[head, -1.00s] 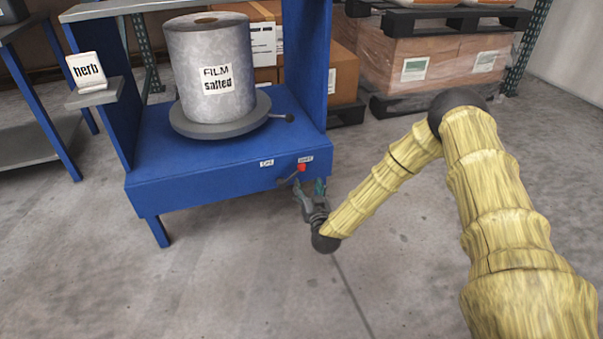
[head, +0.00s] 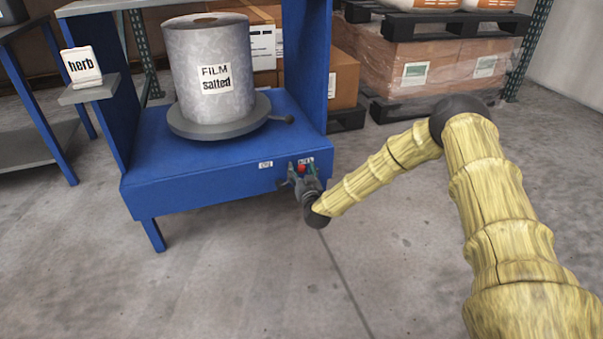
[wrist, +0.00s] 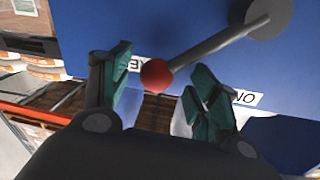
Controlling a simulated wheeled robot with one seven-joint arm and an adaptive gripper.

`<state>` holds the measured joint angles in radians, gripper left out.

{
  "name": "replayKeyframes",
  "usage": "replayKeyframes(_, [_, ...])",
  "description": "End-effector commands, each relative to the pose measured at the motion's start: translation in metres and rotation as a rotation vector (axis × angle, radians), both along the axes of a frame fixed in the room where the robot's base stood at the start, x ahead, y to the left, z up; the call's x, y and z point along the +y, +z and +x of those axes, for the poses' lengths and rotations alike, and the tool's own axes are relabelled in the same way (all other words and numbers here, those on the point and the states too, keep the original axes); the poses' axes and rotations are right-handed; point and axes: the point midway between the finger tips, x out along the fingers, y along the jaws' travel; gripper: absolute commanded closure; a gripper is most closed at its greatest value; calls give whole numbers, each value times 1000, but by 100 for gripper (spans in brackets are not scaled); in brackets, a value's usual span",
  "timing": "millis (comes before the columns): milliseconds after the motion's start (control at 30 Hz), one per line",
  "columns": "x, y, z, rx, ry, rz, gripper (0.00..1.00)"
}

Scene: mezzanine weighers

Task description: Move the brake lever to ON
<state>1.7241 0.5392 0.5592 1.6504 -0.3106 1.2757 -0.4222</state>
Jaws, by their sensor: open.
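The brake lever's red knob (head: 301,168) is on the front face of the blue stand, beside the right-hand label (head: 306,160). In the wrist view, the knob (wrist: 156,75) ends a grey rod (wrist: 215,44) running to a round pivot (wrist: 268,16). The ON label (wrist: 245,97) appears upside down to the knob's right; the other label, behind the knob, is mostly hidden. My gripper (head: 304,178) is open in front of the stand. In the wrist view, its green-padded fingers (wrist: 155,76) stand either side of the knob; whether they touch it is unclear.
The blue stand (head: 200,186) holds a FILM salted roll (head: 190,65) on a grey turntable (head: 190,130). A small herb sign (head: 82,68) stands on a side shelf. Boxes and loaded pallets (head: 440,65) are behind. The floor in front is clear.

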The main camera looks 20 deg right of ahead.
Motion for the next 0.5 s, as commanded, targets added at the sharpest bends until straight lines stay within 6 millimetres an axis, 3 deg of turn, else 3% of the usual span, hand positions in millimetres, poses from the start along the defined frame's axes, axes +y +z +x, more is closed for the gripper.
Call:
replayKeyframes(167, [0,0,0,0,0,0,43])
replayKeyframes(400, [0,0,0,0,0,0,87])
replayKeyframes(500, [0,0,0,0,-1,-1,100])
